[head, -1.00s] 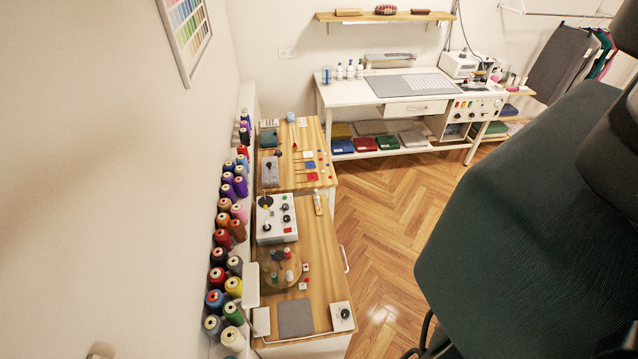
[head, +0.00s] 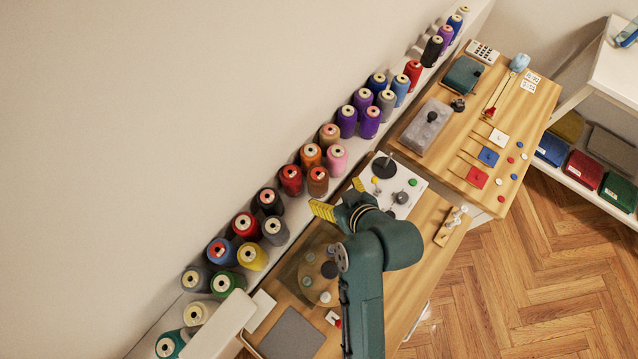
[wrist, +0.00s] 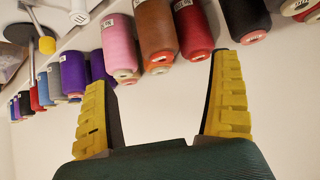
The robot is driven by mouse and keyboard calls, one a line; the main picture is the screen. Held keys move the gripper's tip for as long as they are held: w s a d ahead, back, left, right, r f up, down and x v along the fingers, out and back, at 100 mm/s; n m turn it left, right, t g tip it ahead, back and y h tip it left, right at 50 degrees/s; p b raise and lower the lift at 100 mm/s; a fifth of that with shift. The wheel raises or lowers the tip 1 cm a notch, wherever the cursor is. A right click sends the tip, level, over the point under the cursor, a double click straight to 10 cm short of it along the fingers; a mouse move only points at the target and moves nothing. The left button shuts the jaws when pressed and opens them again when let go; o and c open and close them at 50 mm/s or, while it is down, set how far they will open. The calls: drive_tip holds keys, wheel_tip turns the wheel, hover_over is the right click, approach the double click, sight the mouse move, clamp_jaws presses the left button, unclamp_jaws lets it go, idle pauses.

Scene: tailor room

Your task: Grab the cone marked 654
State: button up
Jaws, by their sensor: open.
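Several thread cones stand in two rows on a narrow white ledge along the wall. I cannot read 654 on any of them. In the wrist view, a pink cone (wrist: 118,45), a brown cone (wrist: 155,32) and a red cone (wrist: 193,28) carry small white labels too blurred to read; the picture appears upside down. The same pink (head: 337,157), brown (head: 318,180) and red (head: 291,179) cones show in the head view. My gripper (head: 340,197) is open and empty beside them, its yellow fingers apart (wrist: 161,70) and facing the row.
A wooden bench (head: 433,207) runs alongside the ledge. A white control box (head: 410,185) with knobs sits near my gripper. A grey box (head: 425,127) and coloured tags lie farther along. Neighbouring cones, such as a black one (head: 269,201), stand close together.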

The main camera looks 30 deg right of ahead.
sight(318, 177)
drive_tip(key=b+x, duration=0.2)
drive_tip(key=x, duration=1)
drive_tip(key=shift+w+d+r, duration=0.1)
drive_tip(key=shift+w, duration=0.05)
drive_tip(key=shift+r, duration=0.1)
drive_tip(key=c, duration=1.4)
